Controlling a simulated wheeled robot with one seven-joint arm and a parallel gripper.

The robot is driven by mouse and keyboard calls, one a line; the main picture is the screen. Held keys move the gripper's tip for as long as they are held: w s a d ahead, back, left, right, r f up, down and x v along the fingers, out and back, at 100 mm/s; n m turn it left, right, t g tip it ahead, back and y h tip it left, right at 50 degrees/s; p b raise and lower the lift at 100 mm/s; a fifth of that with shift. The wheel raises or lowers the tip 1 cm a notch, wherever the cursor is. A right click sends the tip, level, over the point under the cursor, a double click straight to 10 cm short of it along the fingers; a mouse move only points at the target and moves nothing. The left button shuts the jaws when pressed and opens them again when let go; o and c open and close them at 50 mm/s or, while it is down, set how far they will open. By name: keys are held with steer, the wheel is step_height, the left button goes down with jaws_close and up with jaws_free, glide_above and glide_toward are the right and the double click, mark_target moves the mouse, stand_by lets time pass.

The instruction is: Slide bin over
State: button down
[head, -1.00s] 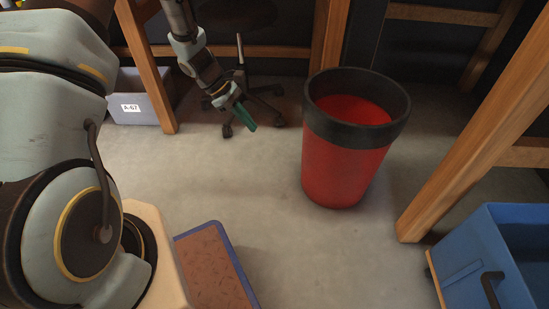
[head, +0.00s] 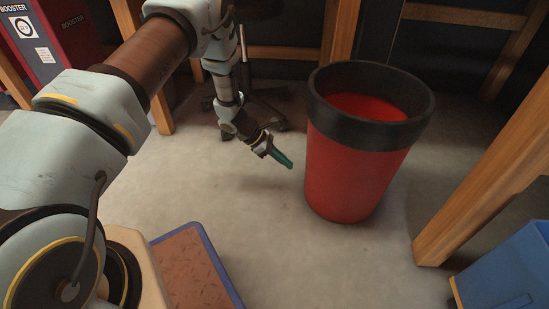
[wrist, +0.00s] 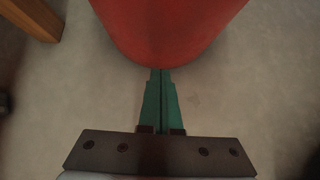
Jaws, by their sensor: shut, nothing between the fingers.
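The bin (head: 350,175) is red with a wide black rim and stands upright on the grey floor, right of centre in the head view. Its red lower wall (wrist: 168,30) fills the top middle of the wrist view. My gripper (head: 289,164) has green fingers, shut together with nothing between them. The fingertips (wrist: 161,72) point at the lower side of the bin, low over the floor. They are very close to the wall; I cannot tell whether they touch it.
A wooden post (head: 480,185) stands right of the bin, with a blue container (head: 505,275) in front of it. A brown mat with a blue edge (head: 195,270) lies at the lower left. Wooden frames and a dark chair base are behind. Floor between mat and bin is clear.

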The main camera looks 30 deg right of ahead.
steer(key=shift+s+d+b, duration=0.7)
steer(key=shift+s+d, duration=0.65)
steer(key=shift+d, duration=0.2)
steer(key=shift+s, duration=0.1)
